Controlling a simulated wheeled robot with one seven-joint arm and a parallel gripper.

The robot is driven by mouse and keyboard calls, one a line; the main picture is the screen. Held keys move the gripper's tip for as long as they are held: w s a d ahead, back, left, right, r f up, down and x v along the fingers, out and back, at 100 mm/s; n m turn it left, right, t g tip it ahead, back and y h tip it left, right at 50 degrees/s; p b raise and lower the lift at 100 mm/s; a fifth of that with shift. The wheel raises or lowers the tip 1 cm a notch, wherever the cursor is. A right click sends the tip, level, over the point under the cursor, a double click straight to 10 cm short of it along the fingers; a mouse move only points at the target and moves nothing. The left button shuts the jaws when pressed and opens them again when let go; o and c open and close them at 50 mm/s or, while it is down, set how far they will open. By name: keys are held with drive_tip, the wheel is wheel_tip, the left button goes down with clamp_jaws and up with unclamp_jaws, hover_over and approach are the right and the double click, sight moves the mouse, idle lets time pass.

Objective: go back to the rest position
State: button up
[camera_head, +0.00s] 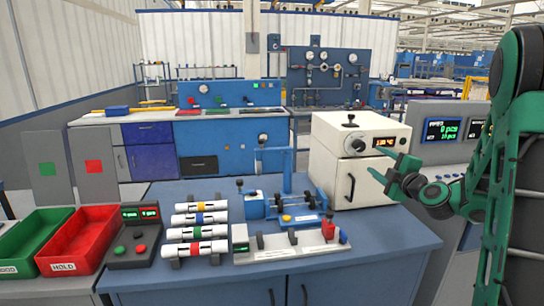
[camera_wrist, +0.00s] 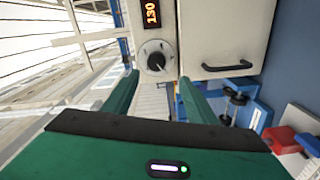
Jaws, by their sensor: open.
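My gripper (camera_head: 384,174) is at the right in the head view, in front of the right side of the white oven (camera_head: 338,150). Its green fingers are apart with nothing between them, as the wrist view (camera_wrist: 158,92) also shows. The arm bends down from the upper right. Several white pipes with coloured bands, such as the blue-banded pipe (camera_head: 199,217), lie stacked front to back on the blue table (camera_head: 375,260), left of centre. My gripper is well away from them.
A red bin (camera_head: 78,240) and a green bin (camera_head: 30,238) stand at the left, beside a button box (camera_head: 134,237). A grey fixture (camera_head: 285,246) and a blue device (camera_head: 290,205) sit mid-table. The table's right front is clear.

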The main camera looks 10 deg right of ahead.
drive_tip(key=s+a+f+m+g+y, duration=0.2)
drive_tip(key=s+a+f+m+g, duration=0.45)
drive_tip(key=s, duration=0.55)
drive_tip(key=s+f+m+g+h, duration=0.1)
drive_tip(key=s+m+g, duration=0.4)
drive_tip(key=s, duration=1.1)
drive_tip(key=s+f+m+g, duration=0.3)
drive_tip(key=s+m+g, duration=0.3)
drive_tip(key=s+m, duration=0.4)
drive_tip(key=s, duration=0.5)
drive_tip(key=shift+s+a+f+h, duration=0.15)
drive_tip(key=shift+s+f+h, duration=0.15)
drive_tip(key=shift+s+h, duration=0.1)
drive_tip(key=shift+g, duration=0.25)
drive_tip(key=shift+w+f, duration=0.25)
drive_tip(key=shift+w, duration=0.4)
